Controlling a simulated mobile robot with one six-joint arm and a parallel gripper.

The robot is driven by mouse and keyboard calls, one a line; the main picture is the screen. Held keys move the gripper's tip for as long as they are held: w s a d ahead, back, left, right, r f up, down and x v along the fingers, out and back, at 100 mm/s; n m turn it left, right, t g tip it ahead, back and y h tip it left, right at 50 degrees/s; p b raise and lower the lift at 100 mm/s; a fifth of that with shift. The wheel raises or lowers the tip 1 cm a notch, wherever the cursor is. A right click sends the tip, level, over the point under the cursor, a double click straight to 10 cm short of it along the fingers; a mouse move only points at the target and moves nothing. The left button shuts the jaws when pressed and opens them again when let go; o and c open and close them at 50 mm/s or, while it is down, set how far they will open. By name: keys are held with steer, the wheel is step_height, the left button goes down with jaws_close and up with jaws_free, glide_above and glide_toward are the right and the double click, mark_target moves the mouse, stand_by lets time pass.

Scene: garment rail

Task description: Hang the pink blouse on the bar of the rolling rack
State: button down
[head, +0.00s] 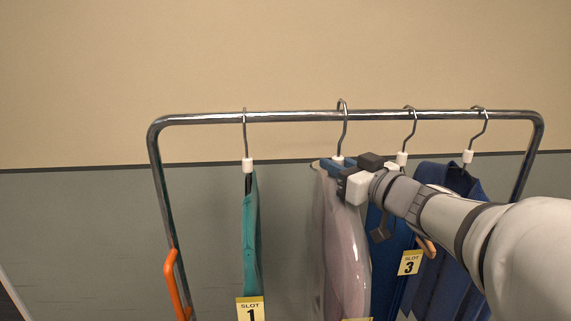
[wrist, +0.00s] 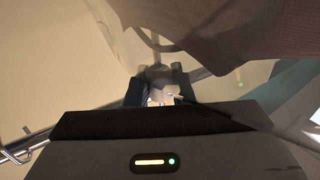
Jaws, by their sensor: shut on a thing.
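The pink blouse (head: 345,245) hangs upright on a hanger in the middle of the head view, pale and glossy. My gripper (head: 347,181) is shut on the hanger at its neck, just below the white collar (head: 338,160). The hanger's hook (head: 342,104) reaches the bar (head: 285,116) and its top stands a little higher than the other hooks. I cannot tell whether it rests on the bar. In the wrist view, my gripper (wrist: 160,88) closes around the pale hanger neck, with the pinkish cloth (wrist: 215,30) beyond.
A teal garment (head: 250,225) hangs left at the slot 1 tag (head: 250,309). A blue garment (head: 381,260) by the slot 3 tag (head: 408,263) and a navy garment (head: 455,235) hang close on the right. Free bar lies between teal and pink. An orange handle (head: 176,285) is on the left post.

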steer(key=shift+w+b, duration=0.9)
steer(key=shift+w, duration=3.15)
steer(key=shift+w+f+b, duration=0.4)
steer(key=shift+f, duration=0.15)
steer(key=shift+s+f+b, duration=0.1)
steer(key=shift+f+b, duration=0.3)
steer(key=shift+f, duration=0.25)
steer(key=c, duration=1.2)
jaws_free()
